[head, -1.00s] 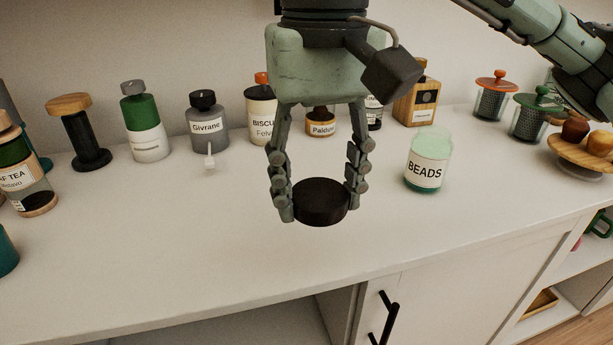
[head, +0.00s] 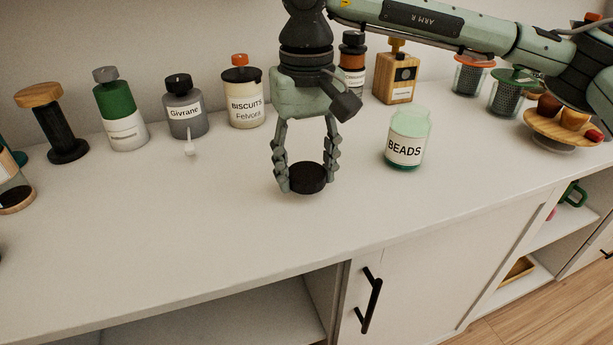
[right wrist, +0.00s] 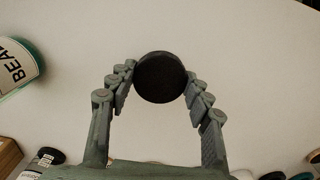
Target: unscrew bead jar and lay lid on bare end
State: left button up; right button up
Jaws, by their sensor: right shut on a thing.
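The bead jar (head: 406,145), pale green glass with a white BEADS label, stands upright and lidless on the white counter. Part of it also shows at the left edge of the right wrist view (right wrist: 18,68). My right gripper (head: 307,176) is shut on the round black lid (head: 308,180), to the left of the jar. In the right wrist view the lid (right wrist: 161,78) sits level between the fingertips (right wrist: 160,82). The lid is over bare counter; whether it touches the surface I cannot tell. My left gripper is not in view.
The white counter (head: 190,225) is bare in front and to the left of the lid. Behind stand the Givrane bottle (head: 185,108), the biscuits jar (head: 244,95) and a wooden dispenser (head: 396,75). A wooden stand (head: 560,130) holds items at right.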

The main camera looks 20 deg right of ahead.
jog(key=shift+f, duration=1.05)
jog(key=shift+f, duration=0.1)
jog(key=o, duration=1.3)
